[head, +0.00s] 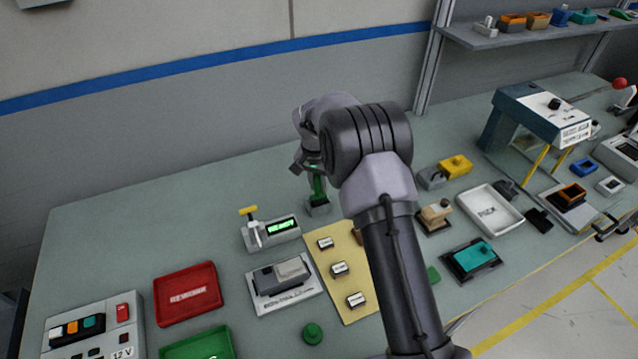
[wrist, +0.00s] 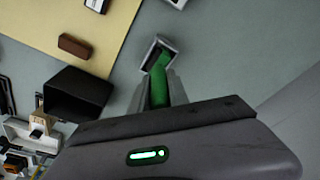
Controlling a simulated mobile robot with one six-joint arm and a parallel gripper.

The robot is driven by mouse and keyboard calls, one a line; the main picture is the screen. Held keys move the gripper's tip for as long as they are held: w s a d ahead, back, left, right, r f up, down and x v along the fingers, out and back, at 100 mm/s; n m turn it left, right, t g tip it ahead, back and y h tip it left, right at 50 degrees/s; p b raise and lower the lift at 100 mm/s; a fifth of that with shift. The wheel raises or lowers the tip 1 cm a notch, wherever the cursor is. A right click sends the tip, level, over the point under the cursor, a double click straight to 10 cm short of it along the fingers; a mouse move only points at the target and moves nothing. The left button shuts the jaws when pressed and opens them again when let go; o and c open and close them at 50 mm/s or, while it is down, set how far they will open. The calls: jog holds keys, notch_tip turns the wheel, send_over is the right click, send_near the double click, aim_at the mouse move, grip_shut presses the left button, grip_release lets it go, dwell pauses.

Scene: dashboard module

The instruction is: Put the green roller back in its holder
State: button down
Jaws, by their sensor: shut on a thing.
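The green roller (head: 318,187) hangs below my gripper (head: 313,170) near the back middle of the bench. Its lower end is at the small grey holder (head: 318,208). In the wrist view the green roller (wrist: 159,82) runs between my fingers (wrist: 160,92) toward the square opening of the holder (wrist: 157,46). Its far end shows inside the outline of that opening, but I cannot tell how deep it sits. My gripper is shut on the roller's upper part. The head view shows the fingers only small and partly dark.
A grey device with a green display (head: 282,228) stands left of the holder. A yellow board (head: 335,262) with labelled blocks lies in front. A red tray (head: 188,294) is front left, a white tray (head: 489,210) to the right.

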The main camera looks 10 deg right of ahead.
jog(key=shift+f+b, duration=0.85)
jog(key=shift+f, duration=0.35)
jog(key=c, duration=1.2)
grip_release()
jog(key=shift+o, duration=0.2)
notch_tip(320, 180, up, 17)
jog(key=s+a+p, duration=0.1)
jog(key=s+p, duration=0.1)
jog(key=p, duration=0.2)
jog(key=shift+a+r, duration=0.15)
jog(key=shift+a, duration=0.1)
